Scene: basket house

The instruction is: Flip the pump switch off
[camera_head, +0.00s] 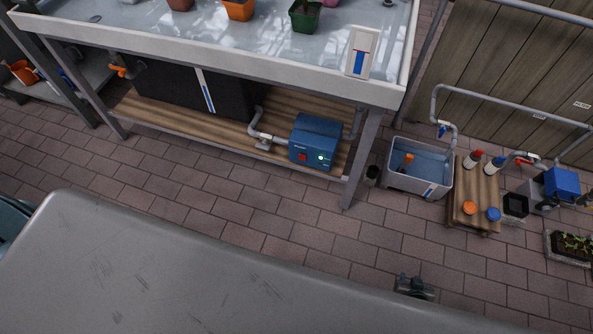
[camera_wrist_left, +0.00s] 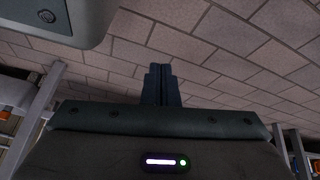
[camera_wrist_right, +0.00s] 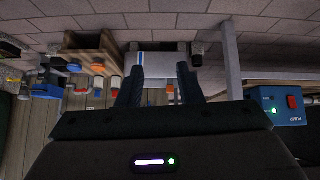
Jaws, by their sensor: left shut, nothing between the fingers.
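The blue pump box (camera_head: 318,136) sits on the wooden lower shelf under the white-rimmed bench. On its front are a red switch (camera_head: 302,156) and a lit green light. The pump (camera_wrist_right: 283,118) also shows at the right of the right wrist view, with the red switch (camera_wrist_right: 292,101) facing the camera. I cannot tell the switch's position. My right gripper (camera_head: 413,279) is open and empty, low in the head view, well apart from the pump. Its open fingers (camera_wrist_right: 160,84) show in the right wrist view. My left gripper (camera_wrist_left: 162,84) is shut and empty over brick floor.
The bench (camera_head: 250,68) has a metal leg right of the pump. A grey tub (camera_head: 418,181) of water, a wooden crate (camera_head: 474,211) with bottles, and a smaller blue device (camera_head: 562,182) stand farther right. Brick floor before the pump is clear.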

